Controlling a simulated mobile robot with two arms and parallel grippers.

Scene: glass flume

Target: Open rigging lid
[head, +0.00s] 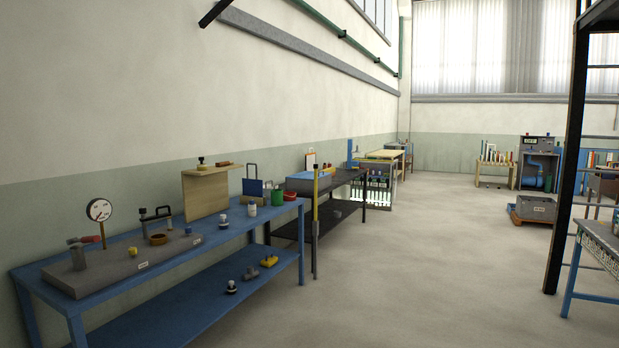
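No lid in the head view can be read clearly as the rigging lid. A grey box (536,208) sits on a low wooden pallet (518,220) on the floor at the back right; it is too small to tell whether its top is shut. A grey and blue box (310,183) rests on the black table (345,187) against the left wall; its label and any hinge cannot be made out. Neither of my grippers is in view.
A blue workbench (215,237) with gauges, jars and fittings stands along the left wall. A yellow-topped post (315,215) stands before the black table. A dark steel frame (567,150) and a blue-legged table (600,245) are at right. The middle floor is clear.

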